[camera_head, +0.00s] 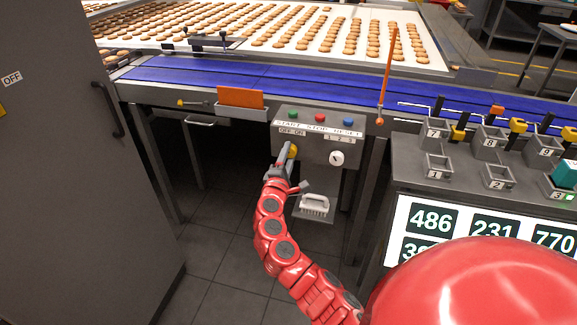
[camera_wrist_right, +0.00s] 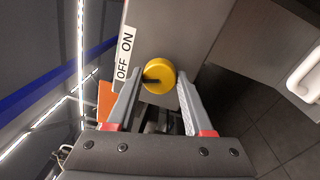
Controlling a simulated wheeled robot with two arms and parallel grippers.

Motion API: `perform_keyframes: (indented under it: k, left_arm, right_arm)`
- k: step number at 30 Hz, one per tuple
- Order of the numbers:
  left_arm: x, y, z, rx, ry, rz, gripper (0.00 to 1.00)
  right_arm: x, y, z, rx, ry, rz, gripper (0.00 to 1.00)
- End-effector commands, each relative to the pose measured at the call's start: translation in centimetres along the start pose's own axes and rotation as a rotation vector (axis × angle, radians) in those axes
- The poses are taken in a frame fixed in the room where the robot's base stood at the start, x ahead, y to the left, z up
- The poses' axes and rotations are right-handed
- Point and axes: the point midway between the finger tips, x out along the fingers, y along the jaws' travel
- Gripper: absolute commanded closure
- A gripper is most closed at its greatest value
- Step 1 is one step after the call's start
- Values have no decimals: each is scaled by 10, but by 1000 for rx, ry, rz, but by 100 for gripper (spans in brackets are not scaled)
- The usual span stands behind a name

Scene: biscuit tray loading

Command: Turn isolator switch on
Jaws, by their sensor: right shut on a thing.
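The isolator switch is a yellow round knob (camera_head: 293,151) on the grey control box (camera_head: 318,158), below a white "OFF ON" label. It also shows in the right wrist view (camera_wrist_right: 163,73), where a dark mark on its face runs left toward the label, nearer the "OFF" end. My right gripper (camera_head: 287,157) reaches up to the knob from the front. In the right wrist view its two fingers (camera_wrist_right: 161,78) stand on either side of the knob, shut on it. My left gripper is not in view.
Green, red and blue buttons (camera_head: 320,118) line the box's top, with a white dial (camera_head: 336,158) at right. A white-handled brush (camera_head: 314,205) is below. A conveyor (camera_head: 200,75) runs behind. A grey cabinet (camera_head: 70,200) stands left, a numbered rack (camera_head: 430,185) right.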

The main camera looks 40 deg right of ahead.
Motion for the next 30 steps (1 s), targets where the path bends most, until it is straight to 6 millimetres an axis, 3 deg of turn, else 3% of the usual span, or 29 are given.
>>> perform_keyframes:
  k: [1,3,12,30]
  left_arm:
    - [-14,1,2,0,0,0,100]
    - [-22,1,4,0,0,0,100]
    - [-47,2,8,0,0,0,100]
    - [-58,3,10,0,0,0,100]
  right_arm:
    - [0,-6,-2,45,-3,2,100]
    - [-1,-6,-2,104,-7,2,100]
    - [0,-5,-1,298,-20,1,100]
    - [0,0,0,405,-26,4,100]
